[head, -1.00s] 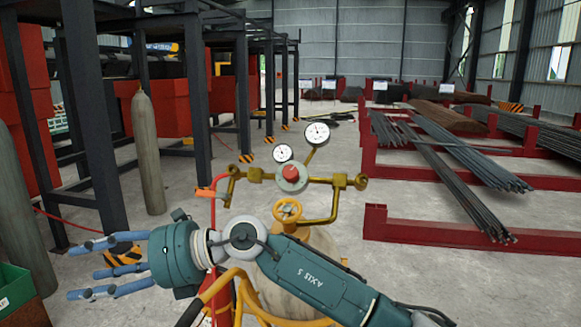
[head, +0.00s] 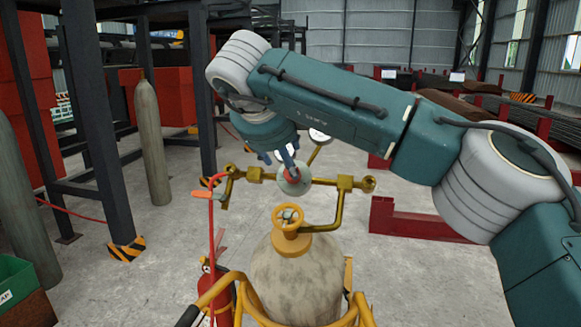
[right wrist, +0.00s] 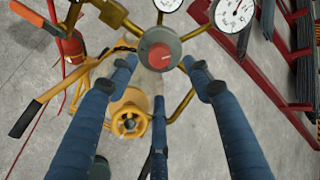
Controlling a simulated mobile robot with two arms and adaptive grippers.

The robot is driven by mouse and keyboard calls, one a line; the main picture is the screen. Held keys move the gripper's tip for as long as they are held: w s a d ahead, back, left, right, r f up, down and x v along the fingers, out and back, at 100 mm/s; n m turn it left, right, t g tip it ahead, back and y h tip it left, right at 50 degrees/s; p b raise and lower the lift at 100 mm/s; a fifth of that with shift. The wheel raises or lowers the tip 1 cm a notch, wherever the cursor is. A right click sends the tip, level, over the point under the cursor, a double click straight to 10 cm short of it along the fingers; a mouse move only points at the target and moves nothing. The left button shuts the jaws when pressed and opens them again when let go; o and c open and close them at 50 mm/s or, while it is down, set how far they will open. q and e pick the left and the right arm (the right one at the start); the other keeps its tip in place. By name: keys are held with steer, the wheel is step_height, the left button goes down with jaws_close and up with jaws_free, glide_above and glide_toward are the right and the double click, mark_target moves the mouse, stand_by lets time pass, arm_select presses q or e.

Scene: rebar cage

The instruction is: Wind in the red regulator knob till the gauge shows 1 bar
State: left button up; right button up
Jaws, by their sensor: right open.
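The red regulator knob (head: 291,176) sits on a round grey regulator body on the brass manifold (head: 325,182) above a gas cylinder (head: 297,270). In the right wrist view the knob (right wrist: 160,57) faces the camera, between the tips of my right gripper (right wrist: 160,74). Its three blue fingers are spread apart, with a gap around the knob. One gauge (head: 320,136) is partly hidden by my arm. In the wrist view both gauges (right wrist: 235,12) are cut by the top edge; readings are not legible.
A yellow handwheel (head: 290,220) stands on the cylinder's top below the manifold. A yellow trolley frame (head: 235,285) and a red fire extinguisher (head: 216,283) stand close by. Red racks with rebar are at right, and a dark steel frame is at left.

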steer(key=p+x, duration=0.2)
steer(key=x, duration=0.5)
steer(key=shift+w+d+f, duration=0.1)
steer(key=shift+w+f, duration=0.05)
arm_select(q)
steer(key=r, duration=0.2)
steer(key=shift+w+r, duration=0.35)
steer(key=shift+w, duration=0.05)
